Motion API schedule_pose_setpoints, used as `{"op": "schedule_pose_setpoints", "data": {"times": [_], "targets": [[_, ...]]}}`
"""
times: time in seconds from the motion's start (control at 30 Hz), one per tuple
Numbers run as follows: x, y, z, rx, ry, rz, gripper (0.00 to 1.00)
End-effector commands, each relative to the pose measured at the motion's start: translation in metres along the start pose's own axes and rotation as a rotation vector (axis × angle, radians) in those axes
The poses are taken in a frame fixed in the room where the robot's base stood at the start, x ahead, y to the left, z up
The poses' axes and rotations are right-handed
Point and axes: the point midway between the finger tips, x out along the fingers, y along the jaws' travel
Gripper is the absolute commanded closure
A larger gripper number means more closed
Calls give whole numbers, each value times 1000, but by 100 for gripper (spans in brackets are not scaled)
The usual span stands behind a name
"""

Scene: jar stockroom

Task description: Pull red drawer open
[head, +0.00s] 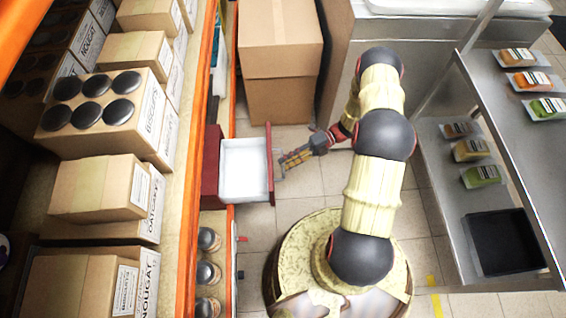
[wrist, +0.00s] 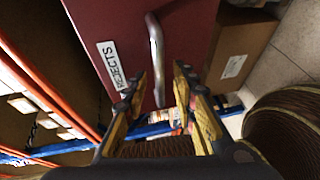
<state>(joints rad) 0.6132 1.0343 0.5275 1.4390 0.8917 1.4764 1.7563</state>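The red drawer (head: 271,182) stands pulled out from its red housing (head: 210,165) on the left shelf, and its white inside shows empty in the head view. In the wrist view its red front (wrist: 110,25) carries a "REJECTS" label (wrist: 111,66) and a grey bar handle (wrist: 156,50). My gripper (head: 281,166) is just right of the drawer front. In the wrist view my gripper (wrist: 161,82) has its yellow fingers apart on either side of the handle's lower end, with gaps showing. Whether a finger touches the handle cannot be told.
Orange-edged shelves with cardboard boxes (head: 100,187) run along the left. Lidded jars (head: 208,272) stand below the drawer. Stacked cartons (head: 280,40) stand behind it. A metal rack (head: 510,130) with packets and a black tray (head: 503,242) is on the right. Tiled floor (head: 290,210) lies between.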

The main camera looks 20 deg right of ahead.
Motion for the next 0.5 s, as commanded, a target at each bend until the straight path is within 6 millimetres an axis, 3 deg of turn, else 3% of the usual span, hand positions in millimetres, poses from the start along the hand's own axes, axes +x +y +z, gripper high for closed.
{"op": "schedule_pose_setpoints", "data": {"times": [0.3,0.5], "targets": [[-65,0,1,-2,-3,-1,73],[-93,0,1,-1,-1,0,73]]}}
